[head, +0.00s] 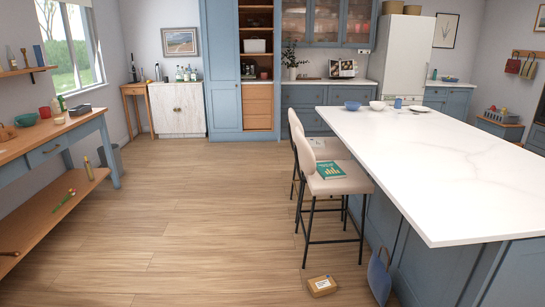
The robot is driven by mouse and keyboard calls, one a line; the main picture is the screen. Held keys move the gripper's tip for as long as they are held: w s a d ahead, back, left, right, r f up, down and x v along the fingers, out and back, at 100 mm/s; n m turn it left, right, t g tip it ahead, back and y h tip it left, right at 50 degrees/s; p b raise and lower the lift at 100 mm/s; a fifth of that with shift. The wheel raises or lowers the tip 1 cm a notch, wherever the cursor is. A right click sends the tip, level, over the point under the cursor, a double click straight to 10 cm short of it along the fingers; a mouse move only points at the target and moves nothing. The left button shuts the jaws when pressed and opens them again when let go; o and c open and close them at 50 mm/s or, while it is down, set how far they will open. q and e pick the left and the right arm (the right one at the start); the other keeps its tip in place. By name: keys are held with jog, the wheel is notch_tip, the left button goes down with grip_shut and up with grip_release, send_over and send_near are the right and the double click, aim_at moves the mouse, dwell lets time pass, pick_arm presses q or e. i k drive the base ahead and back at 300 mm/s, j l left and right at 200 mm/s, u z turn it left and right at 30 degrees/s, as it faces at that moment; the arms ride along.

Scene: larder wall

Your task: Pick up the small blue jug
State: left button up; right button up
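A small blue upright vessel (397,103) stands at the far end of the white-topped island (450,160). It is too small to tell whether it is a jug or a cup. A blue bowl (352,106) and a white bowl (377,106) stand to its left, and a flat plate-like thing (419,109) lies to its right. Neither of my grippers is in view.
Two beige stools (338,178) stand along the island's left side, one with a green book on it. A small box (321,286) and a blue bag-like thing (378,276) are on the floor near the island. The wooden floor (200,220) between island and left bench (60,143) is clear.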

aim_at(397, 103)
jog(key=i+u, duration=0.45)
jog(key=i, duration=1.45)
jog(key=i+z, duration=0.25)
jog(key=i, duration=0.7)
jog(key=i+j+z, duration=0.2)
jog(key=i, duration=4.4)
jog(key=i+l+z, duration=0.15)
jog(key=i+z, duration=0.3)
jog(key=i, duration=0.15)
jog(key=i+j+z, duration=0.1)
jog(key=i+z, duration=0.3)
jog(key=i, duration=0.2)
jog(key=i+j+z, duration=0.3)
jog(key=i+z, duration=0.15)
jog(key=i, duration=0.15)
jog(key=i+l+z, duration=0.15)
jog(key=i+z, duration=1.05)
jog(key=i+j+z, duration=0.25)
jog(key=z, duration=0.15)
jog(key=i+j+z, duration=0.45)
jog(key=l, duration=0.1)
